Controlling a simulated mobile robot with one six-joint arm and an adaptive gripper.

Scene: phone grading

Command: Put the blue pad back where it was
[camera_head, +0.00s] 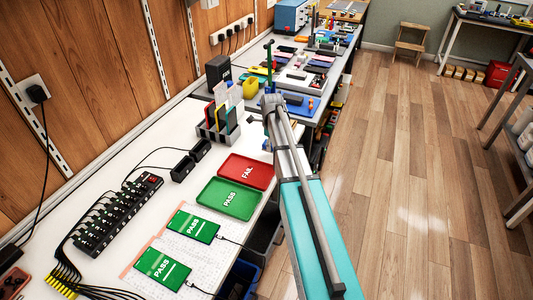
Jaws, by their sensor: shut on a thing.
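My arm reaches away along the bench edge, and my gripper (271,101) is at its far end, small in the head view. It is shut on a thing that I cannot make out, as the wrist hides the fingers. A flat blue pad-like thing (294,99) shows just right of the wrist, over the far part of the bench. I cannot tell whether it rests there or touches the gripper. A thin upright dark green thing (268,62) shows just beyond the wrist.
A green PASS tray (228,199) and a red FAIL tray (247,172) lie on the near white bench. Two phones with green PASS screens (193,226) lie closer. A rack with upright phones (218,126) stands left of my wrist.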

